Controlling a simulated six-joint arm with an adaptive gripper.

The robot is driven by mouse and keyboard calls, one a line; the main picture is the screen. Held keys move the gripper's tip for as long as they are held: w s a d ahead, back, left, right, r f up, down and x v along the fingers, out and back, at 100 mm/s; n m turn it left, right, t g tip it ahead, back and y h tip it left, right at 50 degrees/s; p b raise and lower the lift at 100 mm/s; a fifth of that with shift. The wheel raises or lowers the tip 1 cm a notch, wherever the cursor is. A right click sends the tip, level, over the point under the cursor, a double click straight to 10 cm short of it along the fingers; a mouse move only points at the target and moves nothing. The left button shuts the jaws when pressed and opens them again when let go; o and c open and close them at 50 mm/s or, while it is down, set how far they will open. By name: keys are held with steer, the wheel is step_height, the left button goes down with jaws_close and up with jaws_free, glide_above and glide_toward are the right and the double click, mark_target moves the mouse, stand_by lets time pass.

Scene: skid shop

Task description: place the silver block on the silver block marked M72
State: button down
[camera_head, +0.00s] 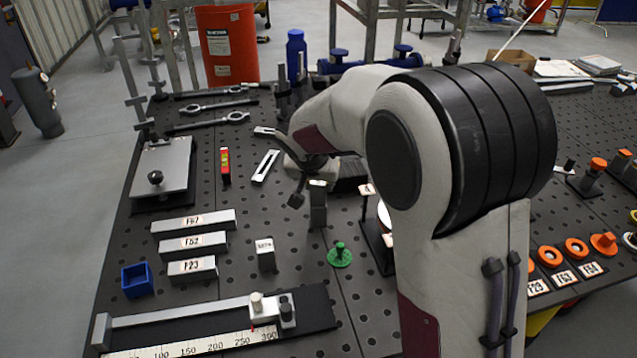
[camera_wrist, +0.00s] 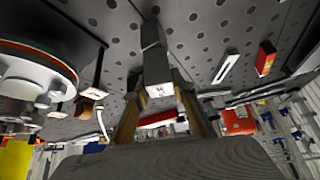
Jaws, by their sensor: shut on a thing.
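A tall silver block (camera_head: 318,208) with a pale label on its upper end is upright in the head view. My gripper (camera_head: 308,182) is at its upper part. In the wrist view the two brown fingers (camera_wrist: 160,103) are on either side of the silver block (camera_wrist: 154,62), shut on it, with its labelled end toward the camera. I cannot tell whether its far end touches the bench. A shorter silver block (camera_head: 266,258) with a small label stands to the left and nearer the front; the label looks like M72 but is hard to read. The two blocks are apart.
A green knobbed disc (camera_head: 340,256) lies right of the short block. Long labelled bars (camera_head: 194,222), a blue open box (camera_head: 137,281) and a ruler fixture (camera_head: 180,315) are to the left and front. A slotted plate (camera_head: 264,167) and red level (camera_head: 225,166) lie behind.

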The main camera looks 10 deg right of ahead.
steer(key=shift+f, duration=0.25)
steer(key=c, duration=1.7)
jaws_free()
steer(key=shift+v, duration=0.9)
steer(key=v, duration=1)
steer(key=shift+r, duration=0.25)
